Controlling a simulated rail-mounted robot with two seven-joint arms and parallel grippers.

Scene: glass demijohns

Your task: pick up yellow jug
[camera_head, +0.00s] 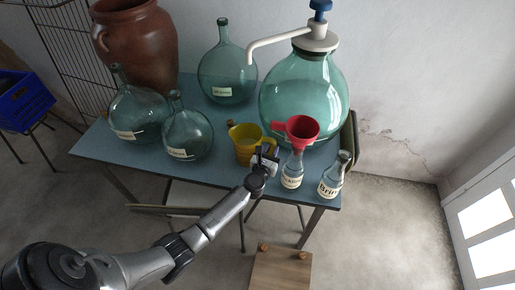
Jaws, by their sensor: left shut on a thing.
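The yellow jug (243,146) stands at the front middle of the blue-green table, between a green demijohn and a small bottle with a red funnel. My left gripper (265,157) reaches in from the lower left and is shut on the right side of the jug, where its handle is. The fingertips are small and partly hidden. I cannot tell whether the jug touches the table. My right gripper does not show.
The red funnel (302,129) sits in a labelled bottle (292,171) close to my gripper. Another labelled bottle (332,180) stands at the right corner. A large pump demijohn (303,95) and smaller demijohns (187,136) crowd the table (225,173). A brown urn (140,45) stands behind.

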